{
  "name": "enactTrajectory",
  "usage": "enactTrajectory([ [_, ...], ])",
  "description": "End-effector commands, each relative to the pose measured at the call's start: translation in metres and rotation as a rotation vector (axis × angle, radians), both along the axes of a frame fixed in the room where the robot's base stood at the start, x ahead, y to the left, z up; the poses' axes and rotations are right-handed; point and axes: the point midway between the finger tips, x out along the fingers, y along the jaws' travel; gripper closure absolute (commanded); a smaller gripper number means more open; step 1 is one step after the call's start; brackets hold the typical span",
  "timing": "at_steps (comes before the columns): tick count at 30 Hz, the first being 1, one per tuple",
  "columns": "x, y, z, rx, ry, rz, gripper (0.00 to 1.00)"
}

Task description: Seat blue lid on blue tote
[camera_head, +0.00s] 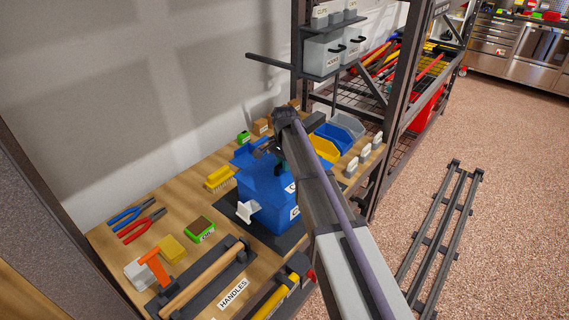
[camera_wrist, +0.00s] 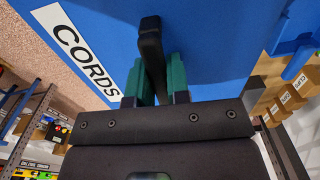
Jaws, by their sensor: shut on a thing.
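The blue tote (camera_head: 268,211) stands on a dark mat on the wooden bench, with a white latch-like piece (camera_head: 248,211) on its near side. The blue lid (camera_head: 258,180) appears level over the tote's top; whether it touches the rim all round I cannot tell. In the head view my gripper (camera_head: 281,160) is partly hidden by my arm.
Yellow (camera_head: 325,150) and blue-grey bins stand behind right, near a shelf rack post (camera_head: 385,110). A yellow brush (camera_head: 219,178), a green-topped block (camera_head: 200,229), pliers (camera_head: 130,213) and a HANDLES tray (camera_head: 205,280) lie left and in front. A blue part (camera_head: 250,153) shows behind the tote.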

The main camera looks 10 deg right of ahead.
Motion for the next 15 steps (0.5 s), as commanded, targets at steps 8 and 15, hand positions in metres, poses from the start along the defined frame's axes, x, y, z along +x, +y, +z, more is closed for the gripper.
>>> enactTrajectory([
  [8,0.0,0.0,-0.0002,0.0,0.0,0.0,1.0],
  [15,0.0,0.0,-0.0044,0.0,0.0,0.0,1.0],
])
